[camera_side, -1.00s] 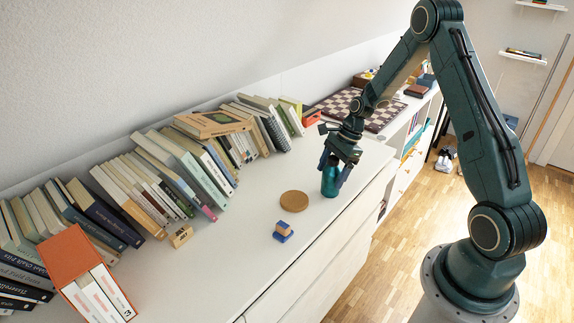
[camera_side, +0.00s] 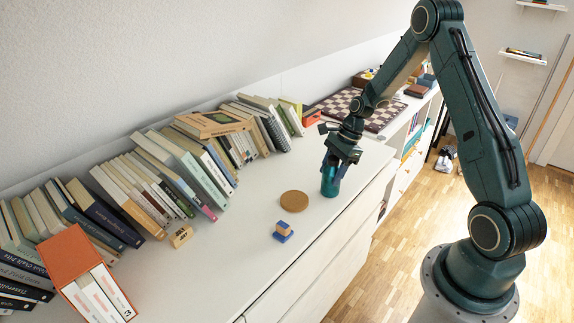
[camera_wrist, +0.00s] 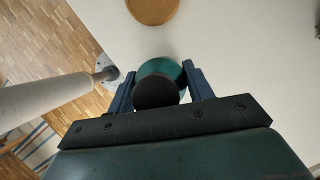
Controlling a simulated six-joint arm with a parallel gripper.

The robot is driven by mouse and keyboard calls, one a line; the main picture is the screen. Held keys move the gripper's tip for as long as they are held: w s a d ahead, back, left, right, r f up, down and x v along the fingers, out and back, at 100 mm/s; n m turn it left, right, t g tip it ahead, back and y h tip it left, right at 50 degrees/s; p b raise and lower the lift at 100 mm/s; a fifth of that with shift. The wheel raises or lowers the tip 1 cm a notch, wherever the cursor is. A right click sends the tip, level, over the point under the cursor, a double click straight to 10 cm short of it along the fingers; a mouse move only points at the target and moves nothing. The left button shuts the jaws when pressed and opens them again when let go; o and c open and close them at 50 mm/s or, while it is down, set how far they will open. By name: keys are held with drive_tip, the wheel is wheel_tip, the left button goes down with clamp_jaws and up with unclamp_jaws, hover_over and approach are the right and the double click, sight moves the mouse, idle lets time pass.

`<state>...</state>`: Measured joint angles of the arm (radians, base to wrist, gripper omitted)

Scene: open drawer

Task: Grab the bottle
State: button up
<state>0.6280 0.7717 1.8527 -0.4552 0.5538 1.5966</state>
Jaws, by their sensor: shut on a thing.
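The bottle (camera_side: 330,183) is teal and stands upright on the white cabinet top, near its front edge. In the wrist view the bottle (camera_wrist: 174,69) shows from above, with a round black cap (camera_wrist: 156,92). My gripper (camera_side: 334,170) comes down over the bottle from above. In the wrist view its two blue fingers (camera_wrist: 160,85) are on either side of the bottle, shut on it. The fingers hide part of the bottle's upper body in the side view.
A round cork coaster (camera_side: 294,201) lies left of the bottle. A small blue and wooden block (camera_side: 283,232) sits nearer the camera. Rows of books (camera_side: 170,168) lean along the wall, and a chessboard (camera_side: 368,108) lies behind the gripper. The cabinet top between is clear.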

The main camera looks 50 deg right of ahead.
drive_tip(key=shift+r, duration=0.15)
wheel_tip(320, 180, up, 20)
idle(0.7)
drive_tip(key=shift+w+a, duration=0.1)
idle(0.4)
